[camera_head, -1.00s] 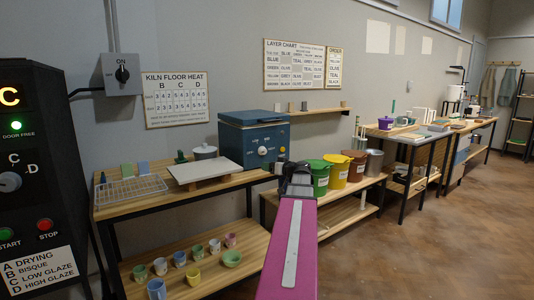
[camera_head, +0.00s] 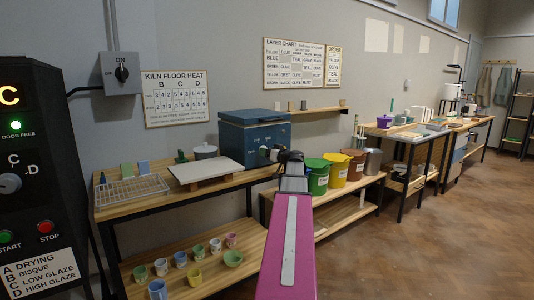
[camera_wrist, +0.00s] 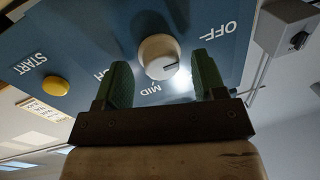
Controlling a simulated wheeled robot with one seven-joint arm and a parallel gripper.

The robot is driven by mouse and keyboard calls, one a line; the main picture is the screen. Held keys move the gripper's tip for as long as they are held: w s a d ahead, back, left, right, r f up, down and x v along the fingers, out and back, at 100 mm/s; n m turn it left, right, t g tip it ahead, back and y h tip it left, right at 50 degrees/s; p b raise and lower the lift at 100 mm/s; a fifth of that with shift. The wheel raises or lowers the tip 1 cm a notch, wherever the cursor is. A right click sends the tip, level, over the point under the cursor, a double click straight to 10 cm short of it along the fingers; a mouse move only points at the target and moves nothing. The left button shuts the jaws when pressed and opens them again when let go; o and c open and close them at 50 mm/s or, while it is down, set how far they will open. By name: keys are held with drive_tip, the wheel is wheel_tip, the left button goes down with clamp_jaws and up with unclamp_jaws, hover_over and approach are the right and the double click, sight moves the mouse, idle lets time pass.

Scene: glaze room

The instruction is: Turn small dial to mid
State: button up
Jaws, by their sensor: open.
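The small dial (camera_wrist: 158,55) is a pale round knob on the blue front of a small box-shaped unit (camera_head: 252,137). In the wrist view the panel reads OFF and MID, with part of another word at the left. The dial's dark pointer line points right, roughly toward the OFF side and away from MID. My gripper (camera_wrist: 163,78) is open, with one green finger on each side of the dial; gaps show on both sides. In the head view my gripper (camera_head: 276,156) is at the unit's front and partly hides it.
A yellow START button (camera_wrist: 56,87) is on the same panel. The unit stands on a wooden bench (camera_head: 240,181) beside a white board (camera_head: 205,171). Green (camera_head: 317,178) and yellow (camera_head: 337,170) buckets stand close to the right of my arm.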

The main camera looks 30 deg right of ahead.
drive_tip(key=shift+w+a, duration=0.1)
drive_tip(key=shift+w, duration=0.3)
drive_tip(key=c, duration=0.9)
